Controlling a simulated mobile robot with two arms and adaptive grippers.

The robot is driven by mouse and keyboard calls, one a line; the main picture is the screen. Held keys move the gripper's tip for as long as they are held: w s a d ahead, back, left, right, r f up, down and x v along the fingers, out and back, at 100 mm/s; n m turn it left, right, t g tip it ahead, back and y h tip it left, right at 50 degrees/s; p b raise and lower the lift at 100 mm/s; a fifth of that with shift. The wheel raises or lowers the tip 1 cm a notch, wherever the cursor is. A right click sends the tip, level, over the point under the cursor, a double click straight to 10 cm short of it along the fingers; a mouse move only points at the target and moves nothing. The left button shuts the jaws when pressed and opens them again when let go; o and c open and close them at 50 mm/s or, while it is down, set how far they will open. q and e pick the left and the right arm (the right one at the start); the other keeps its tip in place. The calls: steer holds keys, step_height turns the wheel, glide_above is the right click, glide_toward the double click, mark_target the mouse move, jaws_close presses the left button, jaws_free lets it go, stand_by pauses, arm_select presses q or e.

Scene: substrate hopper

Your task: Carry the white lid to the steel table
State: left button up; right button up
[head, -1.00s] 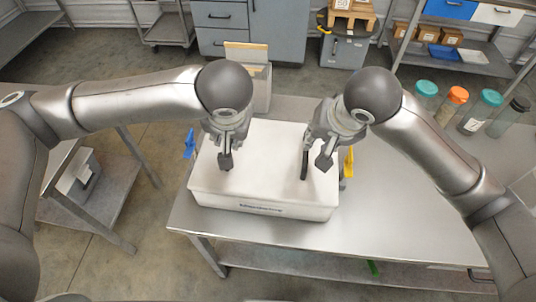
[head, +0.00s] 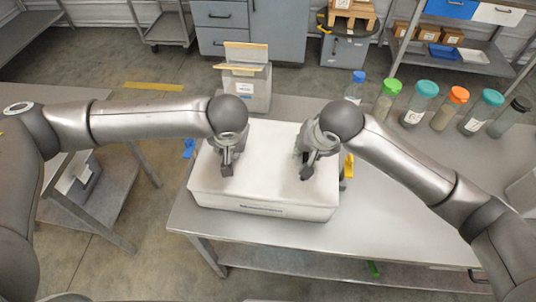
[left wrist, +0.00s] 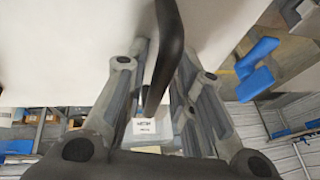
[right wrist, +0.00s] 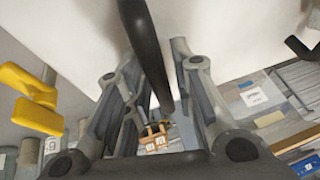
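The white lid (head: 265,165) is the flat top of a white box-shaped body with a small label on its front, standing on a steel table (head: 400,235). My left gripper (head: 226,168) is low over the left part of the top. In the left wrist view a dark handle (left wrist: 168,45) lies between its spread fingers. My right gripper (head: 307,172) is low over the right part. In the right wrist view a similar dark handle (right wrist: 147,45) lies between its fingers, with gaps beside it. In the head view the grippers hide the handles.
A blue latch (head: 189,148) and a yellow latch (head: 349,166) stick out at the sides. Several capped bottles (head: 418,103) stand at the table's back right. A grey bin (head: 247,88) is behind the box. Another steel table (head: 110,195) is at left. The table's right front is clear.

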arm_select(q)
jaws_close()
arm_select(e)
jaws_close()
arm_select(q)
steer(key=shift+r, duration=0.25)
arm_select(e)
steer(key=shift+r, duration=0.2)
